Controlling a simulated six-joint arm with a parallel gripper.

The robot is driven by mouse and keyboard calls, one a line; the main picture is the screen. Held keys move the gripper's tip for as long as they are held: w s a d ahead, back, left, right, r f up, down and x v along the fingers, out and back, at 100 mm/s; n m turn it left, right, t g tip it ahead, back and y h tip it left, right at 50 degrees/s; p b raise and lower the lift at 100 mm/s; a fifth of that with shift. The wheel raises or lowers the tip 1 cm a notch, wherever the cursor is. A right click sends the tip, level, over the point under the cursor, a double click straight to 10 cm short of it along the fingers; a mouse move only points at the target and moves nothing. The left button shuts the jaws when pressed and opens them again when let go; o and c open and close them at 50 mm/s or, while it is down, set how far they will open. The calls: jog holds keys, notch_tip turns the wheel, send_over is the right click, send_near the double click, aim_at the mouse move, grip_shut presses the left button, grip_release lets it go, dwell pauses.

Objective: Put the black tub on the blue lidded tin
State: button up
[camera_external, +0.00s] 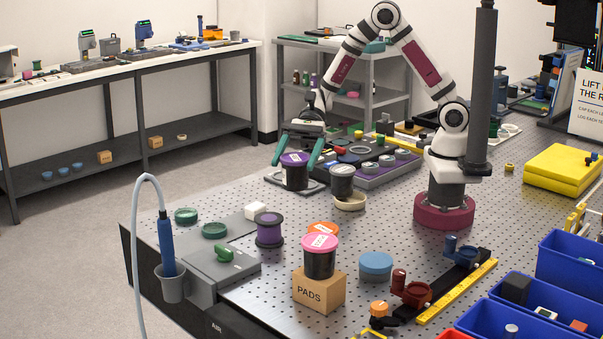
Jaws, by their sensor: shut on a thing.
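My gripper (297,161) points down with its teal fingers on either side of a black tub with a purple lid (295,179). It is shut on this tub, which is upright at or just above a grey plate; I cannot tell whether they touch. The blue lidded tin (376,267) stands upright on the perforated table, toward the front, with nothing on its lid. Another black tub with a dark, pale-labelled lid (342,182) is just right of my gripper, at a cream dish. A black tub with a pink lid (320,260) stands on the PADS box.
The cardboard PADS box (318,291) and an orange-lidded thing (323,229) are left of the blue tin. A purple spool (269,230) stands farther left. A red-and-blue fixture with a yellow rail (456,291) lies right of the tin. Bare table lies behind the tin.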

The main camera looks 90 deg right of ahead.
jog(key=s+a+n+g, duration=0.3)
jog(key=s, duration=0.4)
jog(key=s+a+n+g, duration=0.3)
jog(key=s+a+g, duration=0.1)
jog(key=s, duration=0.3)
send_over(377, 260)
notch_tip(377, 260, down, 6)
notch_tip(377, 260, down, 4)
jog(key=shift+a+r, duration=0.1)
jog(key=shift+f, duration=0.2)
jog(key=o, duration=1.2)
